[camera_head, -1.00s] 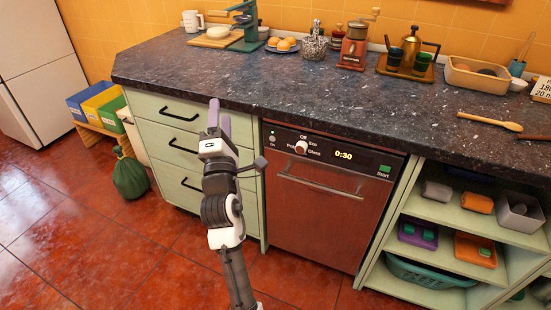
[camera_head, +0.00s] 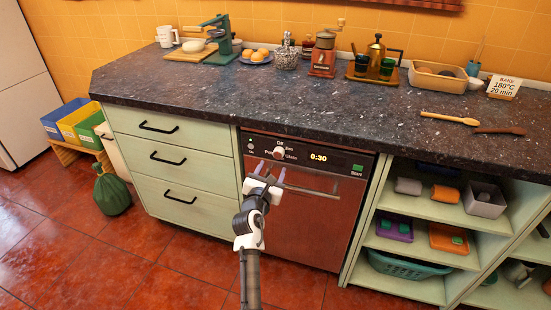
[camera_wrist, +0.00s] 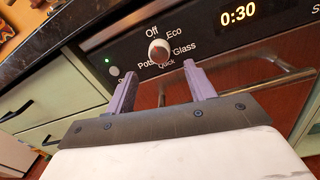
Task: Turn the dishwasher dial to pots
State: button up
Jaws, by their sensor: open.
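The dishwasher (camera_head: 315,225) has a red-brown door and a black control panel. Its round white dial (camera_head: 279,153) is at the panel's left part. In the wrist view the dial (camera_wrist: 159,51) has the labels Off, Eco, Glass, Quick and Pots around it, with Pots at its lower left; I cannot tell which label it points to. My gripper (camera_head: 271,170) is open and empty in front of the panel, just below the dial. In the wrist view my gripper's (camera_wrist: 160,70) purple fingers stand to either side of the dial, apart from it.
A bar handle (camera_head: 310,184) crosses the door below the panel, close to my fingers. The display (camera_head: 318,157) reads 0:30, and a green Start button (camera_head: 357,168) is at the right. The dark countertop (camera_head: 200,100) overhangs above. Drawers (camera_head: 170,170) stand left, open shelves right.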

aim_at(278, 156)
jog(key=x, duration=0.6)
jog(key=c, duration=1)
jog(key=shift+o, duration=0.2)
